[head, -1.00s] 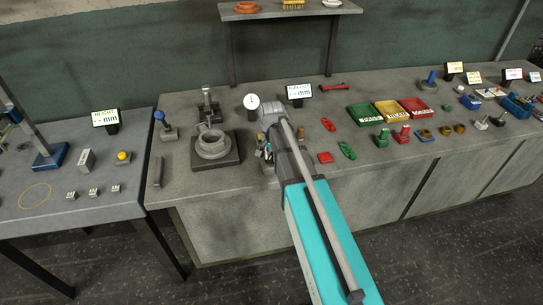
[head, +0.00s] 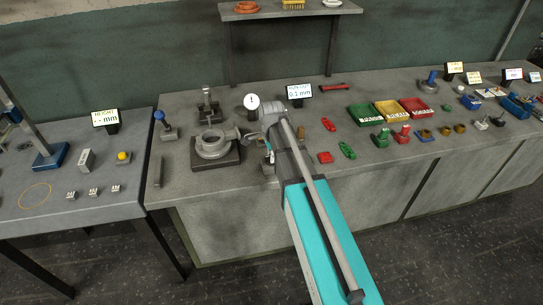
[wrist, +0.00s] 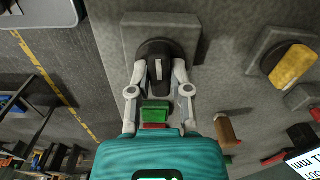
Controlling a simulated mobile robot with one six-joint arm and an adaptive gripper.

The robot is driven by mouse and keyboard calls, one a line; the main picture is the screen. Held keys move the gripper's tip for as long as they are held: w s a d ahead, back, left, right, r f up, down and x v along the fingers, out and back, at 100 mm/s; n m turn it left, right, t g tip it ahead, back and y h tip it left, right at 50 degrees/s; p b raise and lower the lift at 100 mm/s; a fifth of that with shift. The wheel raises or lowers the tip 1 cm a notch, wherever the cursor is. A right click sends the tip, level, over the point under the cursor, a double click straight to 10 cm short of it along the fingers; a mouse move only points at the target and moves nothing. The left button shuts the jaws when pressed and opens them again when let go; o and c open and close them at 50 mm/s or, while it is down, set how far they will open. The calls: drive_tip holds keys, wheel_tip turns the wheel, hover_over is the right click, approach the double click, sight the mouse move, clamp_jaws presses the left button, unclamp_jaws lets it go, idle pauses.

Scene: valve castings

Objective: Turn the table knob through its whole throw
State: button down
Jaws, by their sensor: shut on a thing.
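The table knob (wrist: 158,70) is black with a white mark, on a grey block (wrist: 188,25) in the wrist view. My gripper (wrist: 159,80) is shut on it, one finger on each side. In the head view my gripper (head: 268,157) is partly hidden by my arm, and the knob cannot be made out. Left of it a grey valve casting (head: 212,142) sits on a dark square base (head: 228,160), with a side branch pointing right. The run-out display (head: 299,91) behind reads about 0.2 mm. The round dial gauge (head: 251,101) stands beside it.
Red and green parts (head: 347,149) lie right of my arm, with green, yellow and red trays (head: 391,112) beyond. A blue-knobbed stand (head: 166,125) and a grey clamp-like stand (head: 208,106) are near the casting.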

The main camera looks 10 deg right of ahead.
drive_tip(key=shift+m, duration=0.5)
drive_tip(key=c, duration=0.6)
unclamp_jaws()
drive_tip(key=shift+o, duration=0.2)
drive_tip(key=shift+n, duration=0.3)
